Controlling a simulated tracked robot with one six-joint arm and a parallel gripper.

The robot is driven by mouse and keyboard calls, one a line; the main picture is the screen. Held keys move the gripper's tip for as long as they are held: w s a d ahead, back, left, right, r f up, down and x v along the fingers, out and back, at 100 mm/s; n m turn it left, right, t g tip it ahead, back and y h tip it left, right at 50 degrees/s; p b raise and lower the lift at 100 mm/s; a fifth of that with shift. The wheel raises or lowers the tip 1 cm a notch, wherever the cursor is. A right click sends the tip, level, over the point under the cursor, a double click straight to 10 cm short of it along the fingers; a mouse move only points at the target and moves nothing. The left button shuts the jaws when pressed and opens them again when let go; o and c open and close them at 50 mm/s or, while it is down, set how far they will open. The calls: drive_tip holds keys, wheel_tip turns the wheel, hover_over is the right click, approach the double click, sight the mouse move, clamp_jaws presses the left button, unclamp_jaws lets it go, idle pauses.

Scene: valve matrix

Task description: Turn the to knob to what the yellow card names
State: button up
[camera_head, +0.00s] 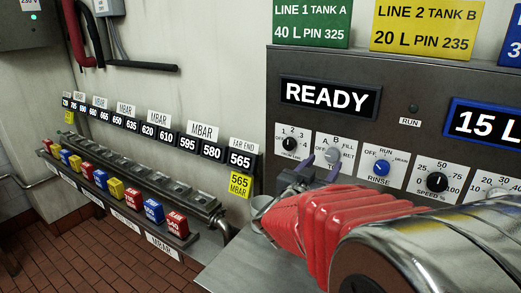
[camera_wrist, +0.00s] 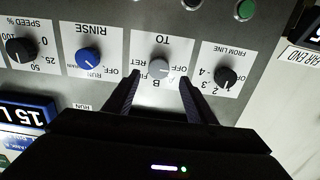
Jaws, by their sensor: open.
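The yellow card (camera_head: 425,27) at the top of the head view reads LINE 2 TANK B, 20 L, PIN 235. The TO knob (camera_wrist: 159,67) is grey, on a white plate with OFF, A, B, FILL and RET marks; the wrist view shows it upside down. I cannot clearly tell which mark its pointer faces. The TO knob (camera_head: 331,155) is beside my gripper in the head view. My gripper (camera_wrist: 159,79) is open, its two dark fingers on either side of the knob in the picture; contact is not visible. My gripper (camera_head: 308,178) partly covers the plate's lower left.
The black FROM LINE knob (camera_wrist: 226,76) and blue RINSE knob (camera_wrist: 88,58) flank the TO plate closely. The black SPEED knob (camera_head: 437,182) is farther right. A READY display (camera_head: 331,96) sits above. A pipe rack (camera_head: 170,190) with coloured tags stands left.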

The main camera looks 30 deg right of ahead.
sight(331, 155)
drive_tip(key=shift+x, duration=3.05)
drive_tip(key=shift+c, duration=0.2)
